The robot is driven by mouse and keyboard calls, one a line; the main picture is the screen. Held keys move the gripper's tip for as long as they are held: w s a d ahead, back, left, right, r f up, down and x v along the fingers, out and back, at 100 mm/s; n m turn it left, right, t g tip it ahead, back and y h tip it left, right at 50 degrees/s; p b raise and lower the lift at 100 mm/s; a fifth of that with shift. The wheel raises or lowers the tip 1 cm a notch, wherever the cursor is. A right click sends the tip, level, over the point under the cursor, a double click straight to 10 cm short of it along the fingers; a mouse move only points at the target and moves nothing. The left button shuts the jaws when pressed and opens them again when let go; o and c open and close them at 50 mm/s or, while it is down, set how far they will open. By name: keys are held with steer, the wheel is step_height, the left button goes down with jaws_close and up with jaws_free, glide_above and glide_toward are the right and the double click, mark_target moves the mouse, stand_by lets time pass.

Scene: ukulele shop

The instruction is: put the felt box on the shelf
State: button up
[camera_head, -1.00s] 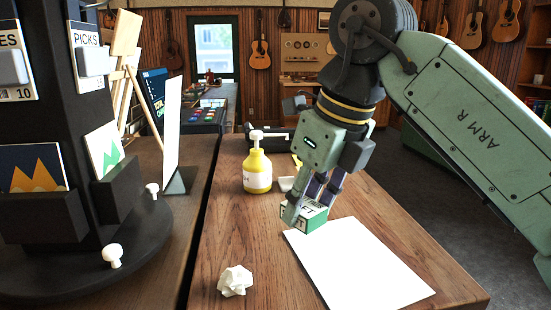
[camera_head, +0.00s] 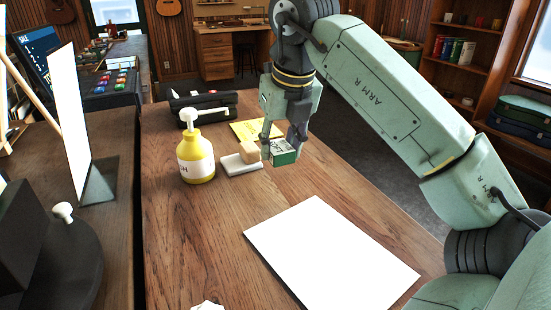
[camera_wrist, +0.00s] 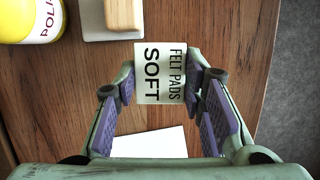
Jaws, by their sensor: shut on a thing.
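The felt box (camera_head: 284,157) is small and green with a white top. In the wrist view its label (camera_wrist: 160,74) reads "FELT PADS SOFT". My gripper (camera_head: 281,141) is shut on the box from above, with one finger on each side. The box appears to hang a little above the wooden table; the exact gap is hard to tell. A wooden shelf unit (camera_head: 459,62) stands across the room at the upper right, with books and small pots on its boards.
A yellow pump bottle (camera_head: 196,158) and a pale block with a wooden handle (camera_head: 241,164) stand left of the box. A yellow note (camera_head: 256,130) and a black case (camera_head: 203,105) lie behind. A white sheet (camera_head: 330,255) lies in front. Grey floor (camera_head: 405,130) separates table and shelf.

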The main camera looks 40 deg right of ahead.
mark_target(280, 162)
steer(key=shift+f, duration=1.8)
steer(key=shift+f, duration=0.1)
steer(key=shift+f, duration=0.2)
steer(key=o, duration=0.8)
steer(key=shift+r, duration=0.15)
steer(key=shift+o, duration=0.2)
